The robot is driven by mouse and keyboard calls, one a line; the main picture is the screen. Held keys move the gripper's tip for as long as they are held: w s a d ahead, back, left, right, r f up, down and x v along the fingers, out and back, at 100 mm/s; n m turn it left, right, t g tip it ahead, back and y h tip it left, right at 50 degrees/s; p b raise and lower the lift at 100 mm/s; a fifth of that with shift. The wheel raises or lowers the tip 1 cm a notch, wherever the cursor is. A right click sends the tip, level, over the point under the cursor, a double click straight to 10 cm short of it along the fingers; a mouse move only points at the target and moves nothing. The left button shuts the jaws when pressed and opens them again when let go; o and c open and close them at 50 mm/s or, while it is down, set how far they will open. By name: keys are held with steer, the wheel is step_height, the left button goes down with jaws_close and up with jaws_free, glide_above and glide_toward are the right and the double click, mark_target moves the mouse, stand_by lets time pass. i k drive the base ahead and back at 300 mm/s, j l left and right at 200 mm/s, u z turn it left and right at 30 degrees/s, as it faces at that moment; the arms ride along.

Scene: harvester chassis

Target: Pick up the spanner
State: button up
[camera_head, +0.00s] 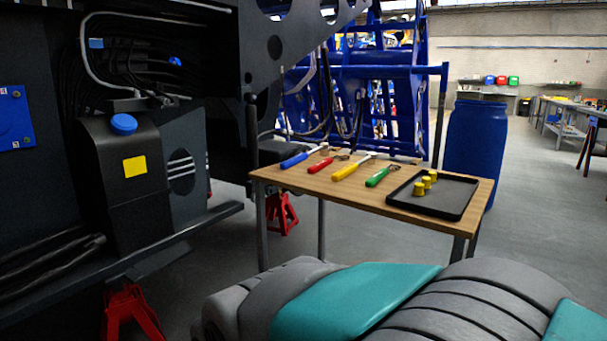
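Several hand tools lie in a row on a wooden table (335,200) in the head view. They are a blue-handled tool (297,160), a red-handled tool (321,165), a yellow-handled tool (346,172) and a green-handled tool (377,177). Their metal heads point to the back right and are too small for me to tell for certain which one is the spanner. All lie flat and apart from any gripper. My gripper is not in view.
A black tray (455,206) with yellow cylinders (423,185) sits at the table's right end. The dark chassis (180,120) stands left, with red stands (282,214) on the floor. A blue barrel (475,140) is behind the table. Open floor (540,215) lies to the right.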

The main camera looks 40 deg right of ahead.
mark_target(370, 183)
steer(key=z, duration=1.7)
steer(key=j+u, duration=0.15)
steer(key=u, duration=0.3)
steer(key=i+j+u, duration=0.1)
steer(key=u, duration=0.3)
steer(key=i+j+u, duration=0.1)
steer(key=u, duration=0.35)
steer(key=i+u, duration=0.1)
steer(key=u, duration=0.35)
steer(key=i+j+u, duration=0.15)
steer(key=i+u, duration=0.15)
steer(key=i, duration=0.35)
steer(key=i+u, duration=0.25)
steer(key=i, duration=0.4)
steer(key=z, duration=3.4)
steer(key=i+l+u, duration=0.1)
steer(key=l+u, duration=0.15)
steer(key=l, duration=0.25)
